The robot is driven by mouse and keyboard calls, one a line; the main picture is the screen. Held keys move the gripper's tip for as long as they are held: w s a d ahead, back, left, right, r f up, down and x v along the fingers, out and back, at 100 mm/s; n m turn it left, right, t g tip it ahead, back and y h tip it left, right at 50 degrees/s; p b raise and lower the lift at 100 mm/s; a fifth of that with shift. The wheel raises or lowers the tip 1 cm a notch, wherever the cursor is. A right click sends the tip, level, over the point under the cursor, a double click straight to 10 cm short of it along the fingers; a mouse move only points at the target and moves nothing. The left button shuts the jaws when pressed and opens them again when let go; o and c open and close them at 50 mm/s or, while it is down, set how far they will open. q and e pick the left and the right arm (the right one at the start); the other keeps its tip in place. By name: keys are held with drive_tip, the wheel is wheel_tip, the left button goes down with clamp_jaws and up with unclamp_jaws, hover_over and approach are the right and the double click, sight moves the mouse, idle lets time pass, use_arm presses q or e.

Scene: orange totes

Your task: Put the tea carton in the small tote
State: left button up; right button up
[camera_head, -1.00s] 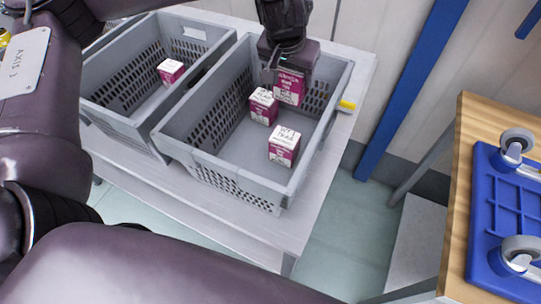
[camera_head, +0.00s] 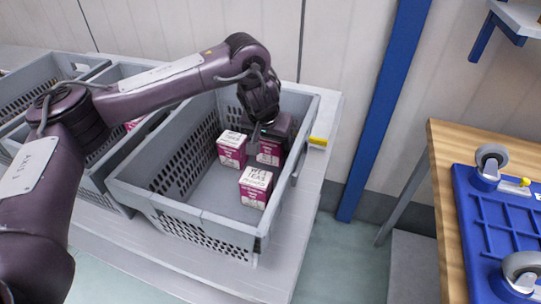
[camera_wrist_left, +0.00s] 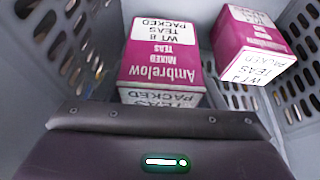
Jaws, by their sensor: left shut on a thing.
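My left gripper (camera_head: 268,128) reaches down into a grey perforated tote (camera_head: 185,212) and is shut on a magenta and white tea carton (camera_head: 270,152). I cannot tell whether this carton touches the tote floor. Two similar cartons stand in the same tote: one to the left (camera_head: 232,150) and one nearer the front (camera_head: 255,187). In the left wrist view, a tea carton (camera_wrist_left: 160,60) lies right in front of the gripper body and another carton (camera_wrist_left: 258,45) stands to its right. The gripper's fingertips are hidden. My right gripper is not in view.
More grey totes (camera_head: 40,82) stand to the left on the pale table (camera_head: 308,215); a carton (camera_head: 131,124) shows partly in the neighbouring one. A yellow item (camera_head: 318,141) is at the tote's right. A wooden table (camera_head: 447,205) with a blue wheeled piece (camera_head: 500,225) stands right.

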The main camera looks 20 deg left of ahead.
sight(271, 154)
use_arm(q)
wheel_tip(271, 154, down, 4)
drive_tip(key=shift+r, duration=0.1)
drive_tip(key=shift+f, duration=0.55)
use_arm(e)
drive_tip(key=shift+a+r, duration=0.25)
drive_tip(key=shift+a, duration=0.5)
use_arm(q)
drive_tip(key=o, duration=1.1)
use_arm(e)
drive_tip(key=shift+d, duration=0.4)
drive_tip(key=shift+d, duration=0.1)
